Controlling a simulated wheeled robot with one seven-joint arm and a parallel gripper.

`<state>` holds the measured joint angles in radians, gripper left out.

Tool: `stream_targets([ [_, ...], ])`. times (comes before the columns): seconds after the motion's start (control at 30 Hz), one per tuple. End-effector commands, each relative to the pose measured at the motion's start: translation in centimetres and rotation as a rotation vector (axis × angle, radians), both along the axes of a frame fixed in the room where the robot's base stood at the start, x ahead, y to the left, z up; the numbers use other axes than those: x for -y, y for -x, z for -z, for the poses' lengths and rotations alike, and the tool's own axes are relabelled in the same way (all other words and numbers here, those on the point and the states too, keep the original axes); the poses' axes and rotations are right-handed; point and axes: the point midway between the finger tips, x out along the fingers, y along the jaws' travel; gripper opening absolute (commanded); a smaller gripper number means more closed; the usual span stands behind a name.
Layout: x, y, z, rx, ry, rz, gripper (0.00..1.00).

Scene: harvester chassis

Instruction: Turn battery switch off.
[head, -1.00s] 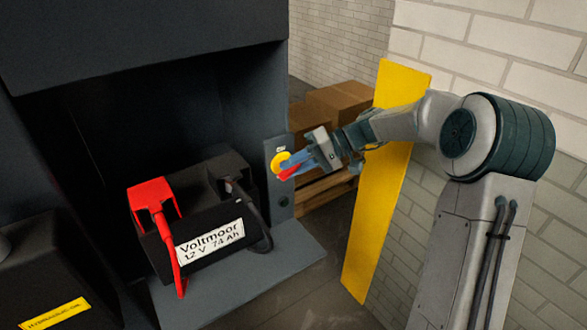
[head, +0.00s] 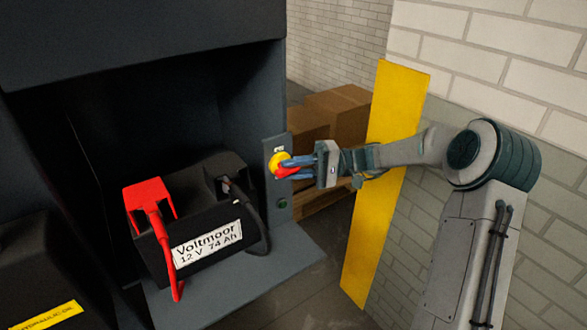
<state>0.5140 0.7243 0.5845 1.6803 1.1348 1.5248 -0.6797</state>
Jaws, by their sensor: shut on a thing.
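The battery switch (head: 276,159) is a yellow disc with a red handle (head: 286,172) on a narrow grey panel to the right of the battery bay. My gripper (head: 291,167) reaches in from the right with its blue fingers at the switch, shut on the red handle. The fingers partly hide the handle and the disc's right side. A small label sits above the disc; its text is too small to read. Below on the panel is a small round green indicator (head: 283,203).
A black battery (head: 207,250) labelled Voltmoor with a red terminal cover and cable (head: 152,198) sits in the bay on a grey tray. A yellow panel (head: 384,190) stands behind my arm. Cardboard boxes (head: 338,110) on a pallet are behind. A dark box with a yellow label is at lower left.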

Motion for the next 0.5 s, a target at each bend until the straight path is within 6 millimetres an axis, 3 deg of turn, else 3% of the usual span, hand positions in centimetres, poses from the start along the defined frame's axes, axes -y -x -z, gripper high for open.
stream_targets([
  [0.33,0.0,0.03,0.04,-0.002,-0.001,-0.001,0.0],
  [0.37,0.0,0.03,0.04,-0.002,-0.001,-0.001,0.3],
  [0.4,0.0,0.03,0.04,-0.002,-0.001,-0.001,0.35],
  [0.5,0.0,0.03,0.04,-0.001,-0.001,-0.001,0.35],
])
